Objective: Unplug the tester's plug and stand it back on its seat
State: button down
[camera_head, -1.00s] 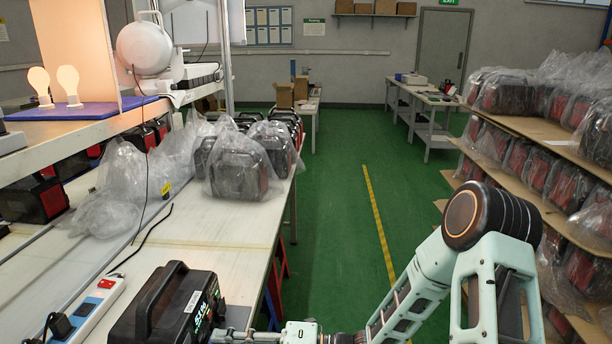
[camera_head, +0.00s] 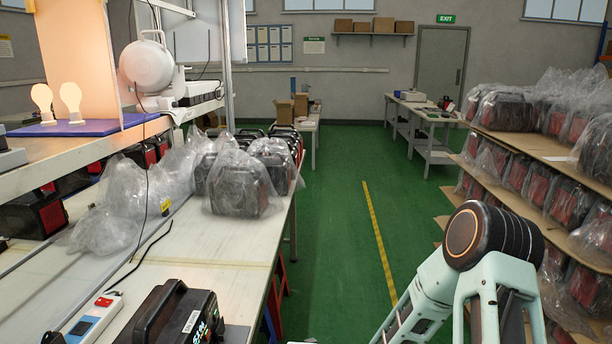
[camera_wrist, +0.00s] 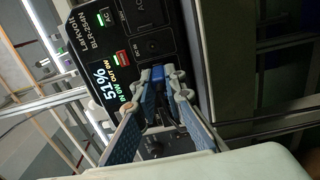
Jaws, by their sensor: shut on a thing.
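The power station (camera_head: 178,318) is a black box with a top handle at the bottom of the head view, partly cut off. Its front panel (camera_wrist: 118,50) fills the upper middle of the wrist view, with a lit display reading 51% and several ports. My gripper (camera_wrist: 159,76) has its blue-padded fingers close against this panel, below a round port. It is shut on a small dark plug (camera_wrist: 157,101), mostly hidden between the fingers. I cannot tell whether the plug is still seated in a port. The tester and the plug's seat cannot be made out.
A white power strip (camera_head: 92,320) with a red switch lies left of the power station. Bagged units (camera_head: 240,182) stand farther back on the bench (camera_head: 215,240). Shelves of bagged units (camera_head: 545,150) line the right. The green aisle floor (camera_head: 335,230) between is clear.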

jog(key=shift+d, duration=0.1)
jog(key=shift+s+d+p, duration=0.15)
jog(key=shift+d+p, duration=0.9)
jog(key=shift+d, duration=0.85)
